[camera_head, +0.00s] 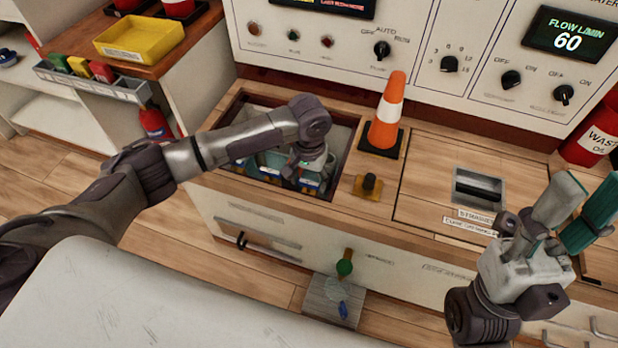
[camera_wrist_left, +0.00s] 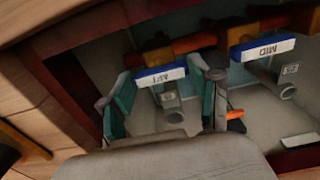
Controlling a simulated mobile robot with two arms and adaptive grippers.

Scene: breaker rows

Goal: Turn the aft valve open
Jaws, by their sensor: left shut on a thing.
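The aft valve (camera_wrist_left: 160,76) has a blue handle with a white label, upside down in the left wrist view, on a brown pipe above a grey stub. My left gripper (camera_wrist_left: 165,102) has its teal-padded fingers on either side of this handle and is shut on it. In the head view my left gripper (camera_head: 308,178) reaches down into the right end of a counter recess; the wrist partly hides the valve there. The similar mid valve (camera_wrist_left: 262,47) is beside it in the left wrist view. My right gripper (camera_head: 590,195) is open and empty, raised at the right.
The recess's wooden rim (camera_head: 343,168) surrounds the valves. A control panel (camera_head: 425,60) rises behind. A red waste bin (camera_head: 595,135) stands at the right.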

